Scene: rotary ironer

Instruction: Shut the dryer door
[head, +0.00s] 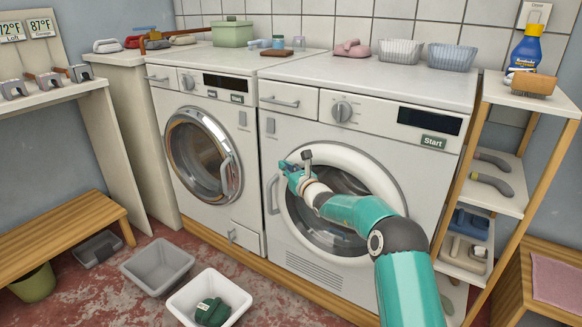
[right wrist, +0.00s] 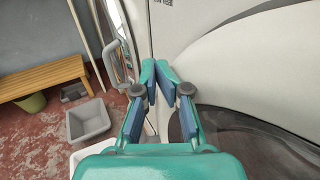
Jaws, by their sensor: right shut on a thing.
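The dryer (head: 420,165) is the white machine on the right with a Start label. Its round white-rimmed door (head: 375,172) has dark glass, and the rim also shows in the right wrist view (right wrist: 235,70). A grey handle (head: 271,194) is left of the rim. My right gripper (head: 285,166) is at the upper left of the rim. In the right wrist view its fingers (right wrist: 154,72) are nearly together, seemingly on the door's edge; the contact itself is hidden. I cannot tell whether the door is fully closed. My left gripper is not in view.
A washer (head: 168,110) with a chrome-ringed door stands left of the dryer. A grey bin (head: 157,267) and a white bin (head: 182,308) holding a green item stand on the floor. A shelf rack (head: 497,200) is close on the right; a bench (head: 65,235) is left.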

